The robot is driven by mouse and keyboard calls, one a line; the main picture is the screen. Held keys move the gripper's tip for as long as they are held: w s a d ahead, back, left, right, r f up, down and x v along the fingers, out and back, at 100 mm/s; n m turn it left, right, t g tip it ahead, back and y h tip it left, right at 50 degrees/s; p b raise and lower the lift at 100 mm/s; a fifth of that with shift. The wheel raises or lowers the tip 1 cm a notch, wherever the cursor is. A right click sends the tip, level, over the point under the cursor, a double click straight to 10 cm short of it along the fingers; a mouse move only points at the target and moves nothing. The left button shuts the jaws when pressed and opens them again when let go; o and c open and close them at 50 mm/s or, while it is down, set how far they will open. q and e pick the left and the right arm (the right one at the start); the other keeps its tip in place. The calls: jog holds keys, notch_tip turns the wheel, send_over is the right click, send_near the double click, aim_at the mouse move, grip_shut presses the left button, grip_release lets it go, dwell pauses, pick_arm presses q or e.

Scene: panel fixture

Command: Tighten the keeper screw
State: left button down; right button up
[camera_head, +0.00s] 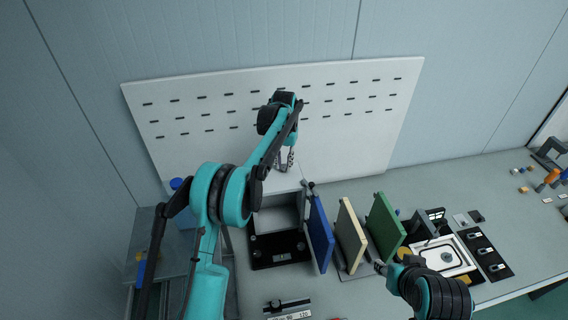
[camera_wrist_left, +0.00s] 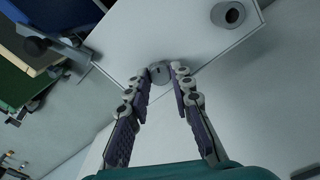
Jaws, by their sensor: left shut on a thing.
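The keeper screw (camera_wrist_left: 158,70) appears in the left wrist view as a small round grey head with a dark mark, on the white top of a box (camera_wrist_left: 185,35). My left gripper (camera_wrist_left: 168,74) has its two fingers closed in on either side of the screw head and is shut on it. In the head view the same gripper (camera_head: 284,161) points down at the top of the white box (camera_head: 275,185), and the screw is hidden there. My right gripper (camera_head: 376,266) is small and low near the panels, and its jaws are unclear.
A blue panel (camera_head: 320,236), a cream panel (camera_head: 350,236) and a green panel (camera_head: 385,227) stand upright right of the box. A second round grey piece (camera_wrist_left: 228,14) sits on the box top. A black plate (camera_head: 279,251) lies in front. A slotted white board (camera_head: 340,115) stands behind.

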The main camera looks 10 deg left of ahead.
aim_at(284, 166)
pick_arm(q)
jog(key=m, duration=1.2)
jog(key=shift+b, duration=0.3)
dwell(0.4)
jog(key=c, duration=1.3)
grip_release()
notch_tip(284, 166, up, 12)
